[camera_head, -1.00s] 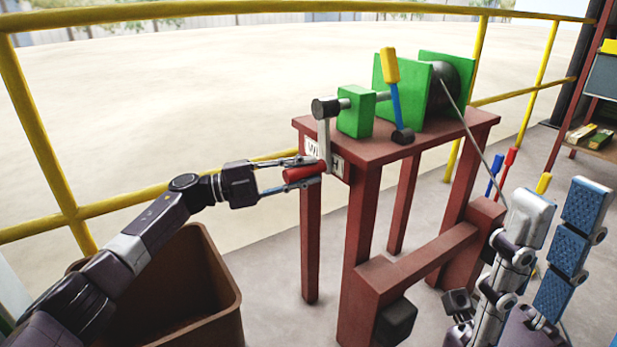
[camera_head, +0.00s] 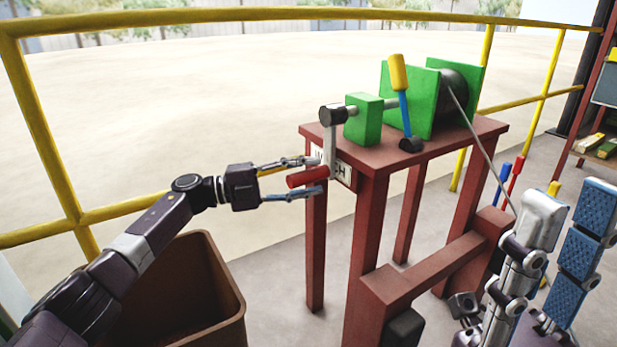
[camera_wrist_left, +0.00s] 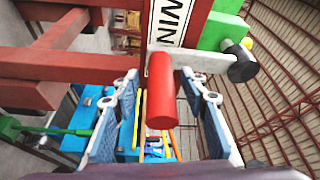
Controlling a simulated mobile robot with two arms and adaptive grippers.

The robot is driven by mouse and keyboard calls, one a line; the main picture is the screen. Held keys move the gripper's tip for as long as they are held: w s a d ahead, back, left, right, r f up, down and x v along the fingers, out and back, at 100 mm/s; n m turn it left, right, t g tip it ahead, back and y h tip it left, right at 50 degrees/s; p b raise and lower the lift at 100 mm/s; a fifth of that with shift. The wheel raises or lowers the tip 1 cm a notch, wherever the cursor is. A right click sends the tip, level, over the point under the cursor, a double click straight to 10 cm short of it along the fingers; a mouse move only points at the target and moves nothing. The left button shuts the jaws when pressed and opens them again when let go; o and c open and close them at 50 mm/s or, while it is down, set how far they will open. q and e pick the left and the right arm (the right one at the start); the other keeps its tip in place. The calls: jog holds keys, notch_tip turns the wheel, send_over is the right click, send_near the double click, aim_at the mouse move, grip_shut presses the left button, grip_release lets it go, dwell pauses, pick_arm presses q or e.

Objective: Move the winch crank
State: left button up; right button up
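The winch crank has a grey arm (camera_head: 329,146) hanging down from a dark hub, with a red handle (camera_head: 307,177) at its lower end. The red handle (camera_wrist_left: 161,90) also shows in the left wrist view, between the fingers. My left gripper (camera_head: 318,176) is open around the handle, with gaps on both sides in the wrist view. The green winch (camera_head: 363,121) stands on a red-brown table (camera_head: 400,152). A blue lever with a yellow grip (camera_head: 399,73) stands up beside it. My right gripper (camera_head: 570,204) is open and empty at the lower right.
A yellow railing (camera_head: 150,14) runs behind the table. A brown bin (camera_head: 210,285) stands under my left arm. A cable (camera_head: 478,138) runs down from the drum. A WINCH sign, partly hidden, is on the table's edge. A shelf (camera_head: 610,90) stands far right.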

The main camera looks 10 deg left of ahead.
pick_arm(q)
jog(key=v, duration=1.2)
jog(key=shift+f, duration=0.1)
